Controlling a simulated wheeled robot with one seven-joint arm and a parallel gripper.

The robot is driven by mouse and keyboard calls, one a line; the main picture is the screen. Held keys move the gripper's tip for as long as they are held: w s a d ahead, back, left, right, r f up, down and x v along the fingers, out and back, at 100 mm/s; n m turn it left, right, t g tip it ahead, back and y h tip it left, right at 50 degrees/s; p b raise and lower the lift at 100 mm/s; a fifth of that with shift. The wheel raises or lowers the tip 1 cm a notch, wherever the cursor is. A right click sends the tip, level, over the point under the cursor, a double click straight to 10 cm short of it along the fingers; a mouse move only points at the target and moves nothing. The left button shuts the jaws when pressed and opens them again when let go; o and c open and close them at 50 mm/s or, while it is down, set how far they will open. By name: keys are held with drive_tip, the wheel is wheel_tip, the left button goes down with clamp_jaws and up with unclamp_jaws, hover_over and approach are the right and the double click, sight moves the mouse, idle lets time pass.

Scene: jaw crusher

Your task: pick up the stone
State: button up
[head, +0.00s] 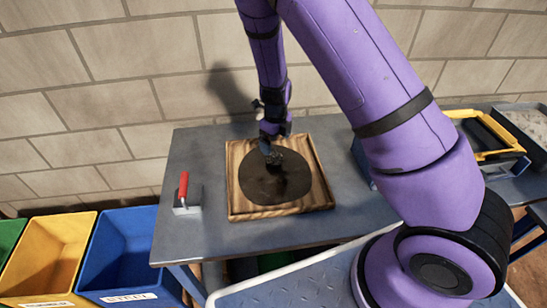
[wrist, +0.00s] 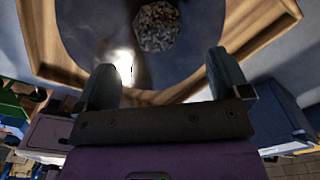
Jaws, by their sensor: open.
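The stone (wrist: 157,27) is a rough, speckled grey lump. In the wrist view it shows at the top centre, ahead of and between my two open fingers and apart from them. In the head view the stone (head: 274,160) is a small dark lump on the dark round plate (head: 262,187), partly hidden by my gripper. The plate lies in a square wooden tray (head: 318,203). My gripper (head: 268,148) reaches down over the stone in the head view. My gripper (wrist: 163,85) is open and empty in the wrist view.
Blue (head: 125,250) and yellow (head: 55,250) bins stand at the lower left. A yellow-framed case (head: 490,135) sits at the right. A block wall (head: 110,90) rises behind.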

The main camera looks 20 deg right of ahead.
sight(274, 152)
drive_tip(key=shift+w+a+f, duration=0.1)
drive_tip(key=shift+f, duration=1.85)
drive_tip(key=shift+a+f, duration=0.1)
drive_tip(key=shift+f, duration=1.85)
drive_tip(key=shift+c, duration=0.3)
drive_tip(key=c, duration=1.1)
drive_tip(key=shift+c, duration=0.2)
drive_tip(key=shift+r, duration=0.1)
